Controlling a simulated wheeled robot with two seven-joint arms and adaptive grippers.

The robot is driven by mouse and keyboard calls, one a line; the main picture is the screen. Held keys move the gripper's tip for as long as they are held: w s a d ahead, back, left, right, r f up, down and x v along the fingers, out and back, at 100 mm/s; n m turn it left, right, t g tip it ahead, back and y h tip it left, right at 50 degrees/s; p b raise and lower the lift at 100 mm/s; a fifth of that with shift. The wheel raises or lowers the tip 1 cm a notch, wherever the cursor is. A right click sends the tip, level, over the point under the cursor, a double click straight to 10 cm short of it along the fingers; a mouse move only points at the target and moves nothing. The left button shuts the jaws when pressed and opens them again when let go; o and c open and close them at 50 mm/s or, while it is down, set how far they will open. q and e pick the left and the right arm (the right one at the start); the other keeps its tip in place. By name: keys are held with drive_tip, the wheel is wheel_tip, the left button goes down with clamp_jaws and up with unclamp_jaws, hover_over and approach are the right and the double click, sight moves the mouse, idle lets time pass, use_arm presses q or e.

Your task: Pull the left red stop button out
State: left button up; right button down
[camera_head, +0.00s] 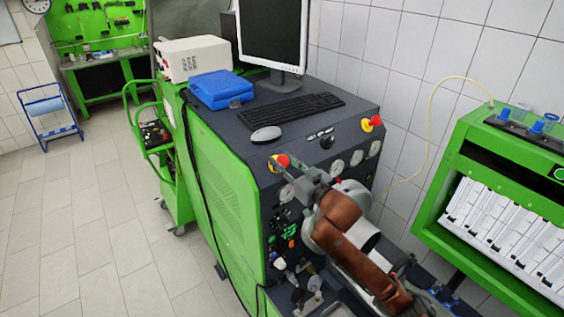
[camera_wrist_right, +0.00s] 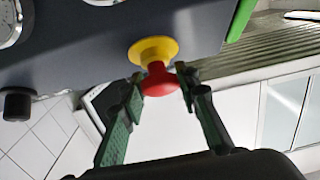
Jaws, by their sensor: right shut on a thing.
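The left red stop button (camera_head: 282,160), with a yellow collar, sits on the sloped front panel of the green and dark testbench (camera_head: 212,165). My right gripper (camera_head: 285,172) is at this button, its arm coming in from the lower right. In the right wrist view the red button (camera_wrist_right: 160,82) shows below its yellow collar (camera_wrist_right: 152,50). The green-padded fingers of the right gripper (camera_wrist_right: 158,90) are shut on it, one on each side. My left gripper is not in view.
Another red stop button (camera_head: 372,123) is on the panel's right end. Gauges (camera_head: 337,167) and a black knob (camera_head: 327,142) lie between them. A mouse (camera_head: 266,134), keyboard (camera_head: 299,109) and monitor (camera_head: 274,36) stand on top. A green rack (camera_head: 510,160) is at the right.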

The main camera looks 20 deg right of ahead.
drive_tip(key=shift+s+r+p, duration=0.2)
drive_tip(key=shift+r+p, duration=0.2)
drive_tip(key=shift+p, duration=0.3)
drive_tip(key=shift+s+d+r, duration=0.15)
drive_tip(key=shift+r, duration=0.05)
drive_tip(key=shift+s, duration=0.2)
drive_tip(key=c, duration=1.5)
unclamp_jaws()
drive_tip(key=shift+o, duration=0.3)
